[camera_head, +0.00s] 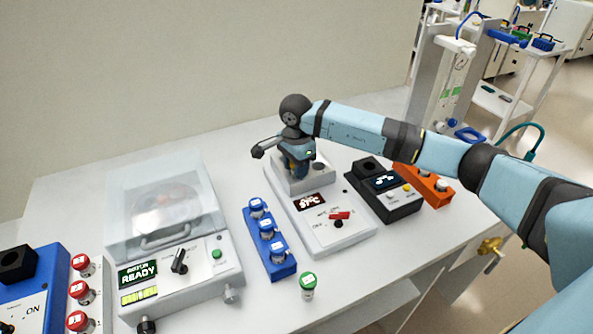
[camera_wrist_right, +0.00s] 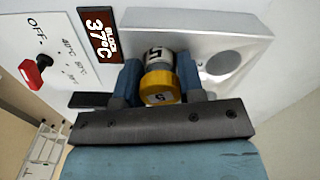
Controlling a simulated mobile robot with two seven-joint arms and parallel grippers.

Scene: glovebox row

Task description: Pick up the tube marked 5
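The tube marked 5 (camera_wrist_right: 160,84) has a yellow cap and a white label with a black 5. It is between the two blue fingers of my right gripper (camera_wrist_right: 162,82), which press against its sides. In the head view my right gripper (camera_head: 297,165) points down over the grey block of the heater (camera_head: 338,238), and the arm hides most of the tube. The tube is at the block's left well; whether its lower end is inside cannot be seen. My left gripper is not in view.
The block's other well (camera_wrist_right: 224,64) is empty. A blue rack (camera_head: 258,238) with several tubes and a loose green-capped tube (camera_head: 308,283) stand left of the heater. A lidded rotor machine (camera_head: 185,268) is further left. A black device (camera_head: 402,208) and orange rack (camera_head: 440,196) are on the right.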

